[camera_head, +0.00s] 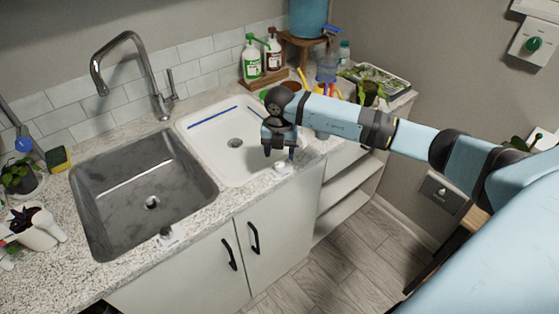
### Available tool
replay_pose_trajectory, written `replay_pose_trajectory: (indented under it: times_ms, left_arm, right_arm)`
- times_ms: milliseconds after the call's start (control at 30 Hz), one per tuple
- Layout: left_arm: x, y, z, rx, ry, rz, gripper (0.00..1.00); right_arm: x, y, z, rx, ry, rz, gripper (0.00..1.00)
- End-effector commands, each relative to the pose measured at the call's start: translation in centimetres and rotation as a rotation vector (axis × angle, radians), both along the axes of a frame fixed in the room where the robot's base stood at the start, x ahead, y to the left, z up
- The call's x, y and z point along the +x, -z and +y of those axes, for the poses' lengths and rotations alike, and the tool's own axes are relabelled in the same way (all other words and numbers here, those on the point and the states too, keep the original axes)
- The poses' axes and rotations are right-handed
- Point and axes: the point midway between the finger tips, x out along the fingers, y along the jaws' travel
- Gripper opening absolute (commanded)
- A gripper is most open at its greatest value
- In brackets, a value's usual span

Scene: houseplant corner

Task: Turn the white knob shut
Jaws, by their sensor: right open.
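A small white knob (282,169) sits at the front edge of the counter, before the white sink (215,165). A second small white fitting (170,237) is at the counter's front edge by the grey sink. My right gripper (279,153) points down just above and behind the first knob in the picture, its two dark fingers apart with nothing seen between them. I cannot tell whether it touches the knob, nor how far the knob is turned. My left gripper is not in view.
The chrome tap (135,65) stands behind the sinks. Two pump bottles (251,60), a blue tank (308,18) on a wooden stand and a plant tray (375,78) fill the back right. Potted plants (35,226) stand at the left. A green-knobbed box (533,42) is on the right wall.

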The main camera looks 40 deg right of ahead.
Motion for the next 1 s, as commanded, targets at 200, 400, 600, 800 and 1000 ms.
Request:
replay_pose_trajectory:
  times_ms: [200, 400, 600, 800, 1000]
  left_arm:
    - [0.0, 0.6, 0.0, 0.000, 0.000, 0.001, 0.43]
    - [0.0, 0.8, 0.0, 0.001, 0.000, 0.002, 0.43]
    - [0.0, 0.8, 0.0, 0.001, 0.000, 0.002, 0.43]
    - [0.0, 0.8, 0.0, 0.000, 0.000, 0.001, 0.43]
    - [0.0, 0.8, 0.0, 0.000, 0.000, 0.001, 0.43]
  right_arm:
    - [0.1, -5.0, 0.0, -0.001, 0.000, -0.004, 0.58]
    - [0.1, -8.0, 0.0, 0.000, 0.000, -0.003, 0.58]
    - [0.0, -9.0, 0.0, -0.001, 0.000, -0.001, 0.58]
    - [0.0, -9.0, 0.0, -0.001, 0.000, -0.001, 0.58]
    - [0.0, -9.0, 0.0, -0.001, 0.000, -0.001, 0.58]
